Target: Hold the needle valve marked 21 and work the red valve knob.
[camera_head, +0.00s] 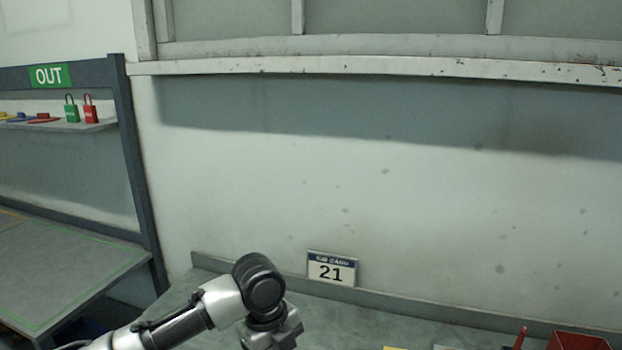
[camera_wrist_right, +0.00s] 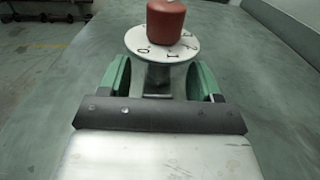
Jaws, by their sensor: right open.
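In the right wrist view, a red knob (camera_wrist_right: 166,22) sits on a round white dial plate (camera_wrist_right: 162,45) with black marks. A metal stem (camera_wrist_right: 157,78) runs below the plate. In the head view, a sign reading 21 (camera_head: 331,270) stands at the back of the bench. My left arm comes in from the left; its fingers are out of frame. The valve is not seen there.
The grey-green bench (camera_head: 365,320) has a raised back edge against the wall. A red bin (camera_head: 578,340) is at its right end. At left, a board marked OUT (camera_head: 50,76) has a shelf with a green padlock (camera_head: 72,112) and a red padlock (camera_head: 91,113).

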